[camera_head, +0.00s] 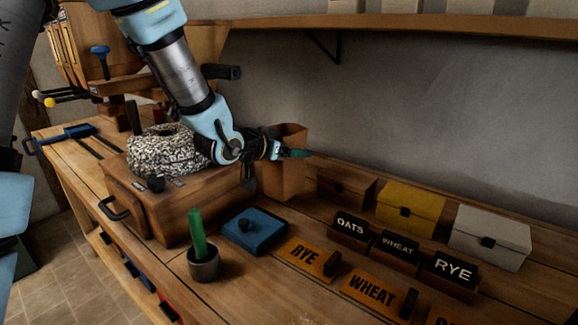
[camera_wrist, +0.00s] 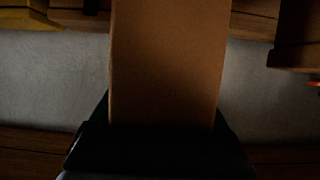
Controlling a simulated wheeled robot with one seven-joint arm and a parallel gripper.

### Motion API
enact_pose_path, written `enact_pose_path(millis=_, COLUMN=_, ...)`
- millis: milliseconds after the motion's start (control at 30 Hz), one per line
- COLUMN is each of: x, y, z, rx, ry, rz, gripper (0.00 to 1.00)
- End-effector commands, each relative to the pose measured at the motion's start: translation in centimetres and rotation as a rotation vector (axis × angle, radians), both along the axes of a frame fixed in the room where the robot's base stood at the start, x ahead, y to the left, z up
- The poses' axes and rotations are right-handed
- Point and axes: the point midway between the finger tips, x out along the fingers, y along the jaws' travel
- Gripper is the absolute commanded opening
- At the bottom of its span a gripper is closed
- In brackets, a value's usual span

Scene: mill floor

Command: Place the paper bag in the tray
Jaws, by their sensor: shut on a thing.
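The brown paper bag (camera_head: 287,178) is upright at the back of the bench, right of the wooden mill box. My gripper (camera_head: 289,152) is shut on its upper part, reaching in from the left. In the wrist view, the bag (camera_wrist: 168,60) fills the middle, with my dark gripper (camera_wrist: 165,130) at its lower end. I cannot tell whether the bag's base touches the bench. I cannot pick out the tray with certainty.
The mill box (camera_head: 170,205) with a speckled stone stands left. A blue knobbed block (camera_head: 255,230) and a pot with a green handle (camera_head: 204,264) lie in front. Labelled dark bins (camera_head: 398,252), a yellow box (camera_head: 410,205) and a white box (camera_head: 490,235) stand right. A shelf (camera_head: 420,27) runs above.

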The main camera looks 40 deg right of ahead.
Motion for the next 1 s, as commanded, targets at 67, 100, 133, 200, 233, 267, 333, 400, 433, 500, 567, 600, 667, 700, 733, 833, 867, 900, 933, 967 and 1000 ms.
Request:
enact_pose_path(millis=67, x=0.0, y=0.1, z=-1.1, rx=0.005, ry=0.003, rz=-0.001, gripper=0.28)
enact_pose_path(millis=100, x=0.0, y=0.1, z=-1.8, rx=0.005, ry=0.002, rz=0.0, gripper=0.28)
enact_pose_path(millis=133, x=0.0, y=0.1, z=-2.2, rx=0.005, ry=0.003, rz=0.001, gripper=0.28)
enact_pose_path(millis=200, x=0.0, y=0.0, z=-3.1, rx=0.004, ry=0.002, rz=0.0, gripper=0.28)
enact_pose_path(millis=233, x=0.0, y=0.0, z=-3.5, rx=0.003, ry=0.003, rz=0.0, gripper=0.28)
enact_pose_path(millis=267, x=0.0, y=0.0, z=-3.7, rx=0.003, ry=0.002, rz=-0.001, gripper=0.28)
enact_pose_path(millis=333, x=0.0, y=0.0, z=-4.0, rx=0.002, ry=0.0, rz=0.0, gripper=0.28)
enact_pose_path(millis=400, x=0.0, y=0.0, z=-4.1, rx=0.002, ry=-0.002, rz=0.0, gripper=0.28)
enact_pose_path(millis=433, x=0.0, y=0.0, z=-4.1, rx=0.002, ry=-0.002, rz=0.0, gripper=0.28)
enact_pose_path(millis=500, x=0.0, y=0.0, z=-4.1, rx=0.002, ry=-0.002, rz=0.0, gripper=0.28)
enact_pose_path(millis=567, x=0.0, y=0.0, z=-4.1, rx=0.001, ry=-0.001, rz=0.001, gripper=0.28)
enact_pose_path(millis=600, x=0.0, y=0.0, z=-4.1, rx=0.001, ry=-0.001, rz=0.001, gripper=0.28)
enact_pose_path(millis=667, x=0.0, y=0.0, z=-4.4, rx=0.001, ry=-0.001, rz=0.001, gripper=0.28)
enact_pose_path(millis=700, x=0.0, y=0.0, z=-4.5, rx=0.001, ry=-0.001, rz=0.001, gripper=0.28)
enact_pose_path(millis=733, x=0.0, y=0.0, z=-4.4, rx=0.001, ry=-0.001, rz=0.001, gripper=0.85)
enact_pose_path(millis=833, x=0.0, y=0.0, z=-4.3, rx=0.001, ry=-0.001, rz=0.001, gripper=0.97)
enact_pose_path(millis=867, x=0.0, y=0.0, z=-4.3, rx=0.001, ry=-0.001, rz=0.001, gripper=1.0)
enact_pose_path(millis=900, x=0.0, y=0.0, z=-4.3, rx=0.001, ry=-0.001, rz=0.001, gripper=1.0)
enact_pose_path(millis=933, x=0.0, y=0.0, z=-4.3, rx=0.001, ry=-0.001, rz=0.001, gripper=1.0)
enact_pose_path(millis=967, x=0.0, y=0.0, z=-4.3, rx=0.001, ry=-0.001, rz=0.001, gripper=1.0)
enact_pose_path(millis=1000, x=0.0, y=0.0, z=-4.3, rx=0.001, ry=-0.001, rz=0.001, gripper=1.0)
